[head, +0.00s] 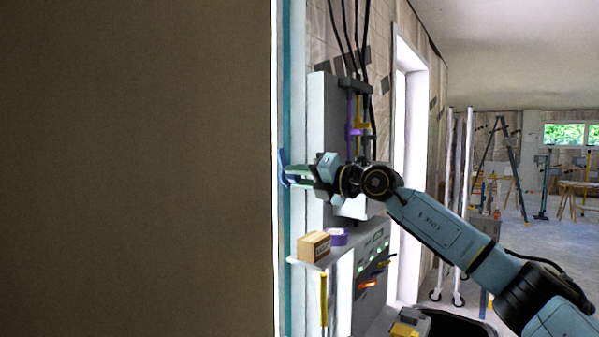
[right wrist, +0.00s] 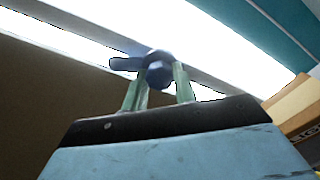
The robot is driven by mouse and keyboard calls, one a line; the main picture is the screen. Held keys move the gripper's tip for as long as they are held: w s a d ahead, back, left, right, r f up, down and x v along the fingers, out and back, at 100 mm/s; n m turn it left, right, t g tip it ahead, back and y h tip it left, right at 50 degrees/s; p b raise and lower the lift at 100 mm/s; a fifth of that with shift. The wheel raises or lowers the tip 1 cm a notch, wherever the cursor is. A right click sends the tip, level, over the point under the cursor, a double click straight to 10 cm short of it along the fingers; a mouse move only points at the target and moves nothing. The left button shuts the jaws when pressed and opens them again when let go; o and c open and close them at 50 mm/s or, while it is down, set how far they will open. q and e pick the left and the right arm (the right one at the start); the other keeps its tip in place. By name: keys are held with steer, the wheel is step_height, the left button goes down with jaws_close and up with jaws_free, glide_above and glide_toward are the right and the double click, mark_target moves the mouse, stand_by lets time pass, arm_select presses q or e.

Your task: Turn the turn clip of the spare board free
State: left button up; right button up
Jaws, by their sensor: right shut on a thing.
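The turn clip (head: 282,165) is a small dark blue piece at the right edge of the large brown board (head: 135,170), which I take to be the spare board. In the right wrist view the clip (right wrist: 158,70) has a round knob and a short arm pointing left. My right gripper (head: 290,175) reaches it from the right. Its pale green fingers (right wrist: 158,88) are shut on the knob, one on each side. In the head view the fingers partly hide the clip. My left gripper is not in view.
A shelf (head: 340,250) below my right gripper holds a cardboard box (head: 314,246) and a purple roll (head: 338,237). A grey cabinet (head: 320,130) with cables stands just behind the gripper. The brown board fills the left side. A stepladder (head: 512,165) stands far back on open floor.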

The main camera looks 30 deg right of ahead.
steer(key=shift+r+m+p, duration=0.15)
steer(key=shift+m+p, duration=3.8)
steer(key=shift+m, duration=0.95)
steer(key=o, duration=1)
steer(key=shift+c, duration=0.2)
